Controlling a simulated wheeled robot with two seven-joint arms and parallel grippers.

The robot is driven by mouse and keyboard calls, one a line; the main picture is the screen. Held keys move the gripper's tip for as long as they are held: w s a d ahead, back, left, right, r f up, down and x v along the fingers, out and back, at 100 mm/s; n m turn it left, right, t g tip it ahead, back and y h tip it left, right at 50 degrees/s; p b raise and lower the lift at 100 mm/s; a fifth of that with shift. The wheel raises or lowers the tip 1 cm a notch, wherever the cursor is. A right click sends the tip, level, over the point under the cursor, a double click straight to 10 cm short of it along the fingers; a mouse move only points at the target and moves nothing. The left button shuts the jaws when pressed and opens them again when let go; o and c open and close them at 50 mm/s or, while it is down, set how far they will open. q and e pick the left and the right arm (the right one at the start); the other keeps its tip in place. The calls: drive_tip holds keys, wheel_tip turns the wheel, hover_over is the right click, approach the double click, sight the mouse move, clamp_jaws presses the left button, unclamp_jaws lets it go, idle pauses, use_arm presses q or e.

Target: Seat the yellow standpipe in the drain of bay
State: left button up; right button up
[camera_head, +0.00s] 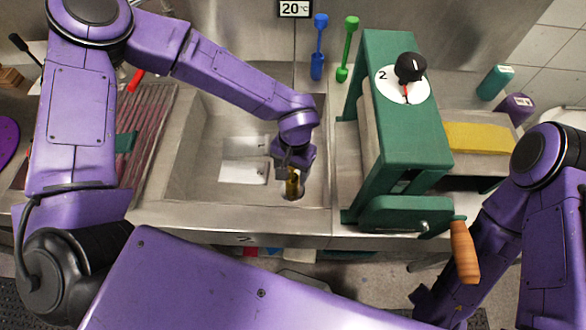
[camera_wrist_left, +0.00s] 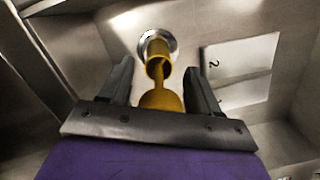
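The yellow standpipe (camera_wrist_left: 158,53) stands at the round metal drain (camera_wrist_left: 173,40) in the left wrist view; its lower end is inside the drain's ring, but how deep I cannot tell. A rounded yellow part (camera_wrist_left: 160,99) lies nearer the camera, between the fingers. My left gripper (camera_wrist_left: 158,68) points down over the standpipe, with its fingers apart and a gap on both sides. In the head view my left gripper (camera_head: 290,173) is low in the right part of the sink, with the standpipe (camera_head: 293,187) beneath it. My right gripper is not visible.
The steel sink (camera_head: 195,165) surrounds the gripper, with pale numbered plates (camera_head: 243,172) on its floor. A green hand-cranked machine (camera_head: 405,130) with a wooden handle (camera_head: 464,252) stands right of it. Blue (camera_head: 318,50) and green (camera_head: 348,48) tools hang behind. A ribbed rack (camera_head: 150,130) lies left.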

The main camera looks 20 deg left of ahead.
use_arm(q)
drive_tip(key=r, duration=0.4)
drive_tip(key=w+r, duration=0.1)
drive_tip(key=r, duration=0.3)
drive_tip(key=r+b, duration=0.1)
drive_tip(key=r, duration=0.3)
drive_tip(key=shift+w+d+r, duration=0.1)
drive_tip(key=shift+w+r, duration=0.05)
drive_tip(key=shift+w, duration=0.05)
